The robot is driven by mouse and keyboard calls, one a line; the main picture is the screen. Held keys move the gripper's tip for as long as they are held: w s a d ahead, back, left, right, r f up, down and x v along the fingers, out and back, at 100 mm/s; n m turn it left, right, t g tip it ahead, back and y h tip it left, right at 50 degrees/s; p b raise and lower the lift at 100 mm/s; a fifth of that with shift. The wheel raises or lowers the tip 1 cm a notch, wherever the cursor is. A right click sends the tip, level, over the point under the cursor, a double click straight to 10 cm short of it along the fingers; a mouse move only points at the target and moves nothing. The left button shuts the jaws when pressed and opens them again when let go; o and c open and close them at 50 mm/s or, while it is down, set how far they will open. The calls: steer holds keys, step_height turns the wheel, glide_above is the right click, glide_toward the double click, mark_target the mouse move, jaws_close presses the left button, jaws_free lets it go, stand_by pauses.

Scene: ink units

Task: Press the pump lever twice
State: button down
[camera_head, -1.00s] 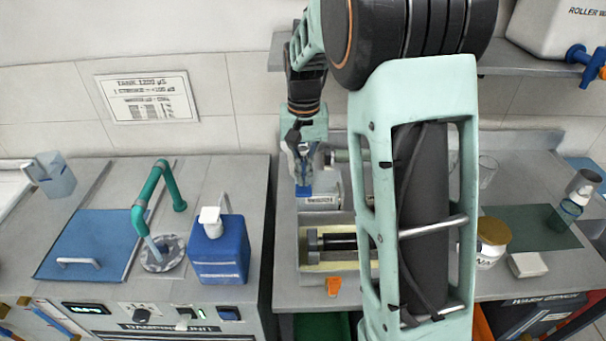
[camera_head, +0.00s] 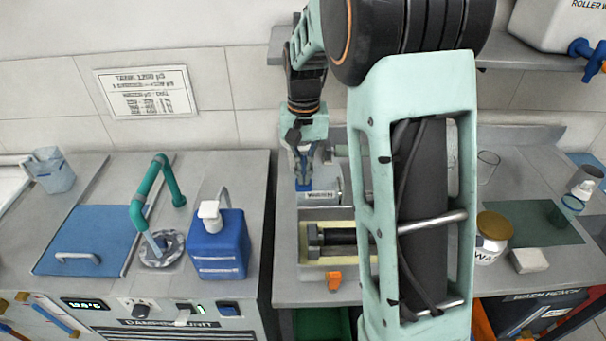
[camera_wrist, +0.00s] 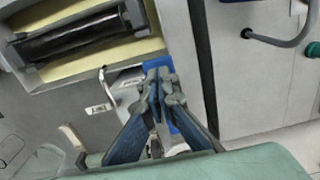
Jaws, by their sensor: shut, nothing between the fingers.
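A small blue tab (camera_head: 304,187), which looks like the pump lever, sits on a grey labelled unit (camera_head: 320,199) behind the tray with the dark roller. The tab also shows in the wrist view (camera_wrist: 157,64), partly hidden by my fingertips. My gripper (camera_head: 304,180) is shut and empty, with its fingers pointing down at the tab. In the wrist view the fingertips (camera_wrist: 160,80) overlap the blue tab. I cannot tell whether they touch it or hover just above it. The rest of the unit is partly hidden behind my arm.
To the left are a blue container with a white cap (camera_head: 218,246) and a teal pipe (camera_head: 141,211). A jar (camera_head: 492,232) and white block (camera_head: 529,261) stand right.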

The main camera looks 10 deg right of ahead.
steer(key=shift+f+b, duration=0.85)
steer(key=shift+f, duration=0.6)
steer(key=shift+r, duration=0.1)
steer(key=shift+r+p, duration=1.65)
steer(key=shift+r, duration=0.35)
steer(key=shift+r+p, duration=2.25)
steer(key=shift+r, duration=0.75)
